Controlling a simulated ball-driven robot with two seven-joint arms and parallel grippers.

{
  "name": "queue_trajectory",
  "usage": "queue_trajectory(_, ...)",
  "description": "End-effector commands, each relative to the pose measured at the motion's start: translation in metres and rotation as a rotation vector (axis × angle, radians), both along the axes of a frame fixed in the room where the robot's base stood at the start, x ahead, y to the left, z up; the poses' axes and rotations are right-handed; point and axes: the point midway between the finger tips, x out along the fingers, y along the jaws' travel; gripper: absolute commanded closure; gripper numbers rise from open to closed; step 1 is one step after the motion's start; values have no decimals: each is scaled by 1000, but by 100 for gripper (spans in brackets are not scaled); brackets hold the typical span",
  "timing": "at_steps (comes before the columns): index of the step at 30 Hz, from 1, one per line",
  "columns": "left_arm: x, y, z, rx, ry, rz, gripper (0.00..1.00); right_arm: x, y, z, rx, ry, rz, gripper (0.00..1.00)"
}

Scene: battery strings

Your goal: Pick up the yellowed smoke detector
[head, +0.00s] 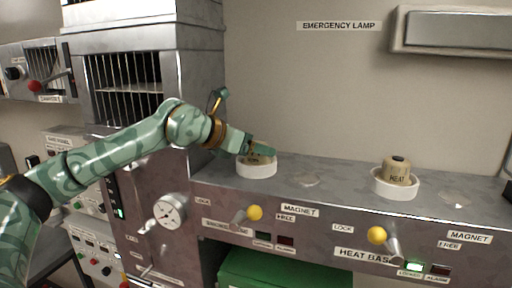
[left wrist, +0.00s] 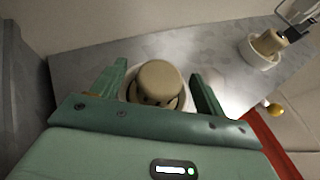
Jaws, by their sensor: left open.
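The yellowed smoke detector (head: 257,159) sits in a white round base (head: 257,171) on the left of the grey metal shelf, partly hidden by my gripper in the head view. In the left wrist view the detector (left wrist: 160,82) shows as a beige rounded cap between the two fingers. My left gripper (head: 258,150) is open, with one finger on each side of the detector; a gap shows on both sides, and I cannot tell whether either finger touches it. My right gripper is not in view.
A beige detector marked HEAT (head: 397,172) sits in a second white base (head: 395,190) to the right. Levers with yellow knobs, (head: 255,213) and (head: 376,234), stick out from the shelf front. A barred metal cabinet (head: 124,85) stands left. The shelf between the bases is clear.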

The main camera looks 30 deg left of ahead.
Motion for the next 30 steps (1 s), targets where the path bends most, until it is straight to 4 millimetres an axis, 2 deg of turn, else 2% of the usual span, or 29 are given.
queue_trajectory(3,8,-3,-5,-1,2,0,26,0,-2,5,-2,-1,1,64)
queue_trajectory(9,9,-3,-6,-1,1,0,26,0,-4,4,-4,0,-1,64)
queue_trajectory(10,9,-3,-6,-1,1,0,32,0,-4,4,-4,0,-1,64)
queue_trajectory(15,8,-3,-6,-1,1,0,76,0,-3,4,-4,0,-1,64)
queue_trajectory(25,8,-3,-4,0,-1,0,77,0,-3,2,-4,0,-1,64)
queue_trajectory(30,9,-4,10,-2,-5,-2,77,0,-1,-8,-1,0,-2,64)
